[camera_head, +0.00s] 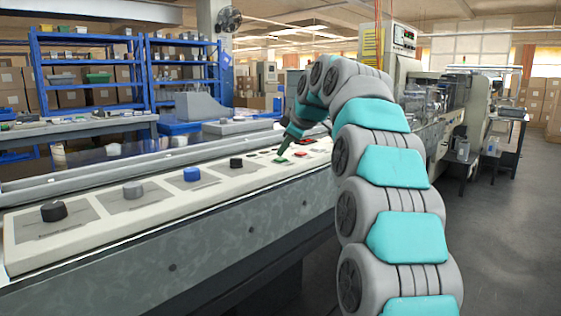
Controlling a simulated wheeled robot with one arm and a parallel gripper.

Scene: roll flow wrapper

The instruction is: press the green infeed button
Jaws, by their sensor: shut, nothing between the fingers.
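The green button (281,160) sits on the long beige control panel (150,222), towards its far end. My gripper (283,152) is shut and empty, pointing down with its tips at or just above the green button. At this size I cannot tell whether the tips touch it or whether it is pressed in. My grey and teal arm reaches in from the lower right and hides part of the far end of the panel.
Nearer on the panel are black (54,211), grey (132,189) and blue (191,174) knobs, and another black knob (236,162). A red button (300,155) lies close to my gripper. The wrapper machine (430,110) stands behind my arm. The right floor is clear.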

